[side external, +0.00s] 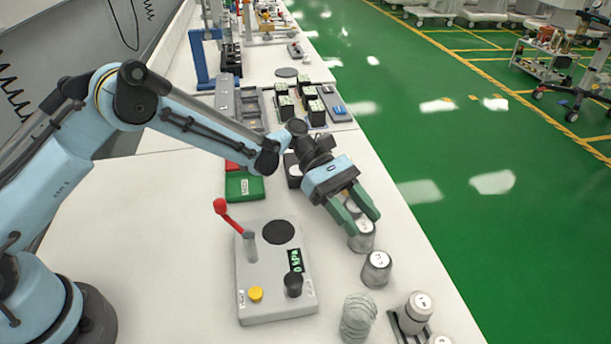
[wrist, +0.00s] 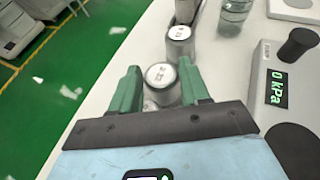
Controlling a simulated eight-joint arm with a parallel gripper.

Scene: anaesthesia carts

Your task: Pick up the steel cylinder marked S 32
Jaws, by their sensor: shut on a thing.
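My gripper (side external: 362,226) reaches down over the bench, its two green fingers on either side of a small steel cylinder (side external: 362,240) with a white round label on top. The wrist view shows that cylinder (wrist: 162,82) between the fingertips (wrist: 160,82), and the gripper is shut on it. The label's marking is too small to read. I cannot tell whether its base is clear of the bench. A second steel cylinder (side external: 376,271) with a white label stands apart, nearer the side camera; it also shows in the wrist view (wrist: 180,47).
A third labelled cylinder (side external: 414,316) stands on a dark holder near the bench edge, beside a clear ribbed vessel (side external: 358,318). A grey pressure unit (side external: 274,280) with a red-knobbed lever stands left of the gripper. Green floor lies beyond the bench's right edge.

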